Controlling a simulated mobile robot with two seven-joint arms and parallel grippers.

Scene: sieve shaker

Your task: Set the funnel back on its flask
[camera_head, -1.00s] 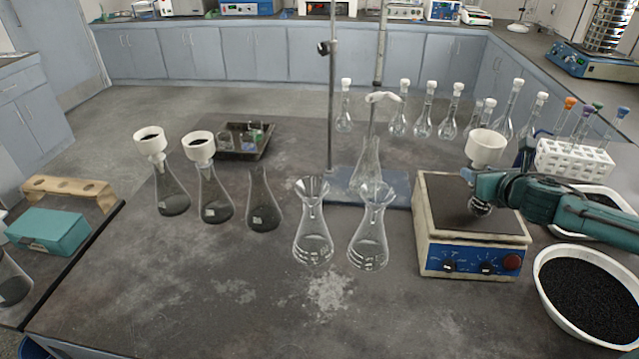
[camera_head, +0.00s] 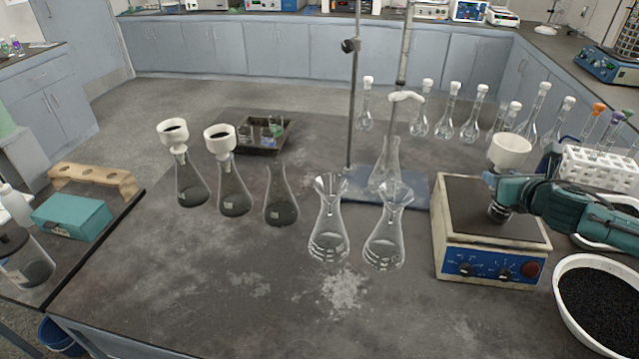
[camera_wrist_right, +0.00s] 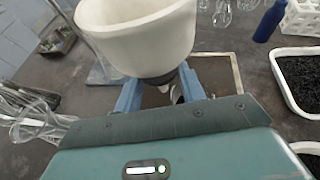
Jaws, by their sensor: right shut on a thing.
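The white funnel (camera_head: 510,150) is in my right gripper (camera_head: 498,190), which is shut on it below its cup. It is held upright, over the hotplate in the head view. In the right wrist view the funnel's cup (camera_wrist_right: 140,35) fills the top, above the fingers (camera_wrist_right: 158,92). A dark flask with an open neck (camera_head: 281,200) stands mid-table. Left of it stand two similar flasks, each with a white funnel on top: the nearer one (camera_head: 233,195) and the far left one (camera_head: 190,182). My left gripper is not in view.
Two clear flasks with flared tops (camera_head: 328,235) (camera_head: 385,240) stand between the open flask and the hotplate (camera_head: 475,258). A stand's rod (camera_head: 354,110) rises behind them. A bowl of black grains (camera_head: 562,318) is at right. The front left table is clear.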

